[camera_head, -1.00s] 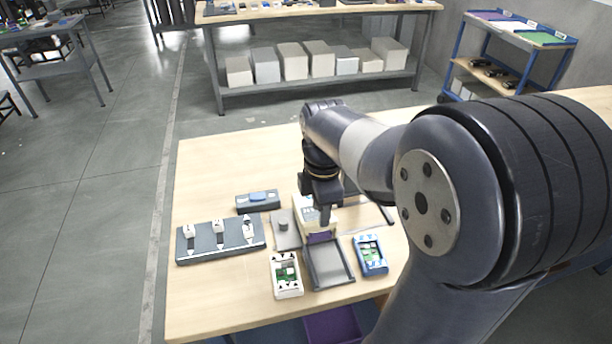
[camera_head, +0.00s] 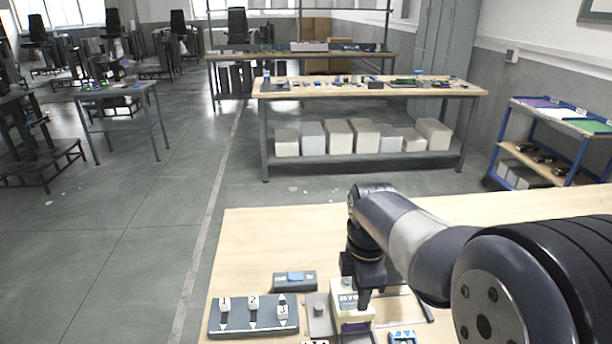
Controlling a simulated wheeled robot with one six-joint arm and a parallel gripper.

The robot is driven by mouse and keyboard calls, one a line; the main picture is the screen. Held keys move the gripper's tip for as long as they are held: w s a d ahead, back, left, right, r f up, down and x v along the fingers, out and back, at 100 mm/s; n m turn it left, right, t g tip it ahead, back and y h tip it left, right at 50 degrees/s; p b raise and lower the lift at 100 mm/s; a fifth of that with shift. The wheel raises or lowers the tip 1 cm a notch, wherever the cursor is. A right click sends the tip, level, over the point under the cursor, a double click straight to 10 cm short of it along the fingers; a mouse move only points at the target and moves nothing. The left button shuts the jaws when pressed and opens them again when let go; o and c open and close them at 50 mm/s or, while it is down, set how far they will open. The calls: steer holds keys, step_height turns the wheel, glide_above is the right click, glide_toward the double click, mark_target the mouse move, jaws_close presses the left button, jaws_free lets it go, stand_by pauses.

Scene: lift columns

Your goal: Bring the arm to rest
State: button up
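My arm reaches in from the right over the near wooden table (camera_head: 270,240). My gripper (camera_head: 364,300) points down at its end, over or beside a pale box-shaped device (camera_head: 345,300) near the table's front. The fingers are small and dark here, so I cannot tell whether they are open or shut, or whether they touch the device. Nothing is clearly seen held in them.
A dark panel with numbered switches 1, 2, 3 (camera_head: 254,316) and a grey-blue box (camera_head: 295,281) lie left of the gripper. A blue-framed part (camera_head: 402,337) is cut off below. The table's back left is bare. A workbench (camera_head: 370,90) stands beyond.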

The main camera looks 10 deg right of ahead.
steer(key=shift+f+b, duration=2.35)
steer(key=shift+f, duration=0.5)
steer(key=shift+r, duration=0.15)
